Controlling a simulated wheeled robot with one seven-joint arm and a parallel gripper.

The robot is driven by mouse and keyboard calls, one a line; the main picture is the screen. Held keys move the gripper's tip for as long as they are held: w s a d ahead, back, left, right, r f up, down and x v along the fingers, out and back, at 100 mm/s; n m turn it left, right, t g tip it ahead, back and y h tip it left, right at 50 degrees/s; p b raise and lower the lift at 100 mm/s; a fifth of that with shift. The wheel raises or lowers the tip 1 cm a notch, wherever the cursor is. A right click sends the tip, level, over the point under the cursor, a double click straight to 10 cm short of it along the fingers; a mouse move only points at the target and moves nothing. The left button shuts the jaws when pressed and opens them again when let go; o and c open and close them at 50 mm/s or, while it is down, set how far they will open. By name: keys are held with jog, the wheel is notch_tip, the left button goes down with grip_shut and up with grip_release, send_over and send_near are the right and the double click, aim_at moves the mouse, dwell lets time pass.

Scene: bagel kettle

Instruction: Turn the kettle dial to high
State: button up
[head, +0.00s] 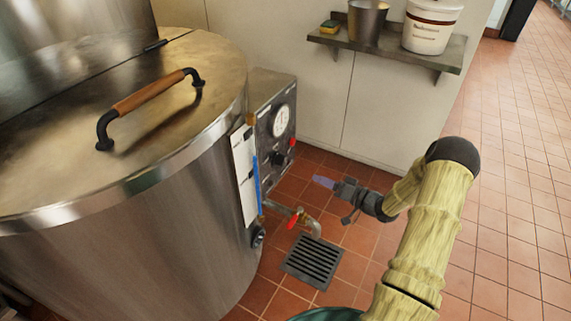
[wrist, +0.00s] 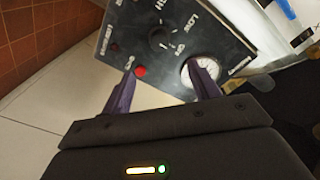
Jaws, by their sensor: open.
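The kettle (head: 150,235) is a large steel drum filling the left of the head view. Its grey control box (head: 270,125) is on its right side. The black dial (head: 279,158) sits on this panel; it also shows in the wrist view (wrist: 160,38), among LOW, ON and other partly readable markings. I cannot tell its exact setting. My gripper (head: 325,183) is open and empty, to the right of the panel and facing it. In the wrist view my purple fingers (wrist: 163,72) are spread, with the dial beyond their tips and apart from them.
A red light (wrist: 140,71) and a round white gauge (wrist: 203,72) are near the dial. Below are a red-handled drain valve (head: 297,220) and a floor grate (head: 313,262). A wall shelf (head: 440,55) holds a pot and a white bucket. Tiled floor to the right is open.

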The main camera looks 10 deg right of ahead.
aim_at(285, 163)
jog(key=b+x, duration=0.3)
jog(key=x, duration=1.2)
jog(key=shift+w+d, duration=0.1)
jog(key=c, duration=1)
